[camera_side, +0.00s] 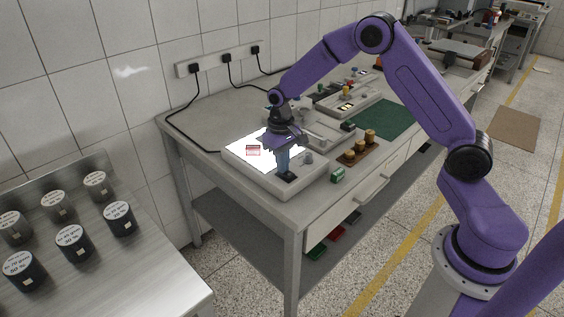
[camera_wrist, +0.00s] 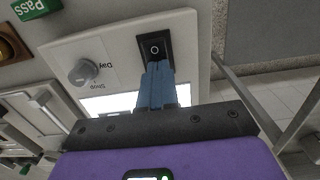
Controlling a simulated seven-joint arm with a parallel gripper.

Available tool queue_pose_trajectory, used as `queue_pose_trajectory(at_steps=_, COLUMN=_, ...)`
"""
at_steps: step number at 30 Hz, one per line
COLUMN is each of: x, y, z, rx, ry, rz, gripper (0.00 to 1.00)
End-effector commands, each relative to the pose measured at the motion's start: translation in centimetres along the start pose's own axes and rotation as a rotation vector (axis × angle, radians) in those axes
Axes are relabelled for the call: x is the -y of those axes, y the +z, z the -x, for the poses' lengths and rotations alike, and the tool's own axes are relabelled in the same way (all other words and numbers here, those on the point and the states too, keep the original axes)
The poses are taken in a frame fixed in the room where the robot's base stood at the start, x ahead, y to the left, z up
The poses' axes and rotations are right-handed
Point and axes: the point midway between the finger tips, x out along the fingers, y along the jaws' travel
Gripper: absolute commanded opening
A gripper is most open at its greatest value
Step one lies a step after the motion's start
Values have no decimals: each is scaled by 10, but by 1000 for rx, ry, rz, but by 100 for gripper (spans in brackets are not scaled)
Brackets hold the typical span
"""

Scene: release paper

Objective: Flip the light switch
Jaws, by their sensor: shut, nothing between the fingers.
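The light switch (camera_side: 288,177) is a small black rocker on the front corner of a white light box (camera_side: 254,182). In the wrist view the switch (camera_wrist: 153,46) shows a white circle mark at its far end. The light box's panel (camera_side: 241,148) glows bright white, and part of it shows lit in the wrist view (camera_wrist: 108,104). My gripper (camera_side: 283,171) is shut and empty, its blue fingers pointing down at the switch. In the wrist view its fingertips (camera_wrist: 156,68) overlap the switch's near end and hide it; I cannot tell whether they touch.
A grey knob (camera_wrist: 82,72) stands on the light box beside the switch. A small red-marked piece (camera_side: 253,150) lies on the lit panel. A green block (camera_side: 337,175) and a wooden holder with brass weights (camera_side: 359,150) stand to the right. The bench's left rear is mostly clear.

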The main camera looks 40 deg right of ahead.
Motion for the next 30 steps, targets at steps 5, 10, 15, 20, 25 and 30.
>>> queue_pose_trajectory(at_steps=5, x=0, y=12, z=-1, rx=18, ry=4, rz=1, gripper=0)
queue_pose_trajectory(at_steps=10, x=0, y=15, z=1, rx=15, ry=3, rz=1, gripper=0)
queue_pose_trajectory(at_steps=15, x=0, y=14, z=1, rx=11, ry=2, rz=1, gripper=0)
queue_pose_trajectory(at_steps=20, x=0, y=13, z=5, rx=9, ry=2, rz=1, gripper=0)
queue_pose_trajectory(at_steps=25, x=1, y=11, z=26, rx=7, ry=1, rz=1, gripper=0)
queue_pose_trajectory(at_steps=30, x=1, y=8, z=61, rx=7, ry=1, rz=1, gripper=0)
